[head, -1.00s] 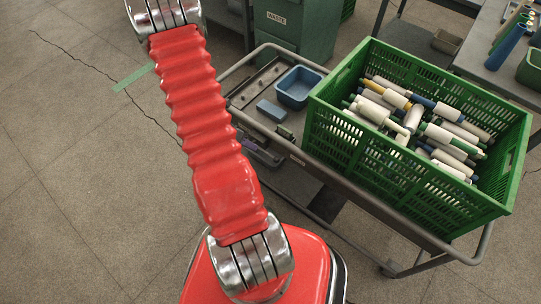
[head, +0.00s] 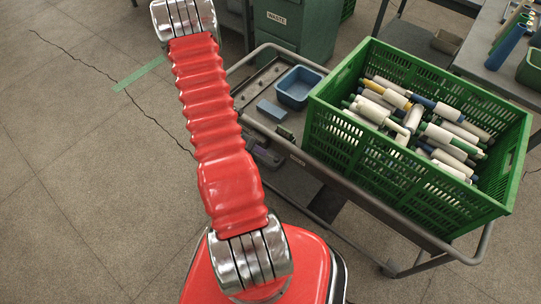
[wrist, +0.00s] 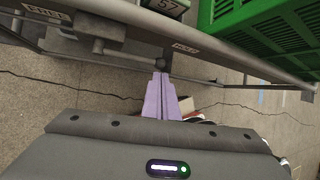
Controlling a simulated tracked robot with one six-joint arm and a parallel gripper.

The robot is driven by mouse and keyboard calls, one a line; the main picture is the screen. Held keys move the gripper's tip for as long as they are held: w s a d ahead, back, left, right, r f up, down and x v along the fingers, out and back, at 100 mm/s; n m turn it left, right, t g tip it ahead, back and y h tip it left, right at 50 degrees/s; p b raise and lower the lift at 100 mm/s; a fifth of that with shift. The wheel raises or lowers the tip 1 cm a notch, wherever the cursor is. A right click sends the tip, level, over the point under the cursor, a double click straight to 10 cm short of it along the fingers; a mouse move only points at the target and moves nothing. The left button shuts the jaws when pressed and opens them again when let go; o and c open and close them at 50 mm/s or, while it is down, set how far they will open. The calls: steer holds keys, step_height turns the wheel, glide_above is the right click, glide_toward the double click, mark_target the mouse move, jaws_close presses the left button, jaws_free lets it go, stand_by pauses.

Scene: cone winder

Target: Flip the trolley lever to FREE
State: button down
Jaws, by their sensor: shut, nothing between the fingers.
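The trolley (head: 352,200) stands right of my arm in the head view. In the wrist view its grey rail crosses the top, with a FREE label (wrist: 45,12) at the left and another small label (wrist: 186,47), too small to read surely, right of centre. The lever (wrist: 130,56) is a thin grey rod from a block below the rail, pointing right to a dark knob (wrist: 164,64) near that second label. My gripper (wrist: 161,76) shows its purple fingers shut and empty, tips just below the knob. I cannot tell whether they touch it.
A green crate (head: 375,150) full of yarn cones and tubes sits on the trolley, with a blue bin (head: 298,88) and a blue block (head: 271,110) beside it. A green WASTE cabinet (head: 295,30) stands behind. The floor at the left is clear.

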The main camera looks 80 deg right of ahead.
mark_target(275, 159)
steer(key=shift+x, duration=3.8)
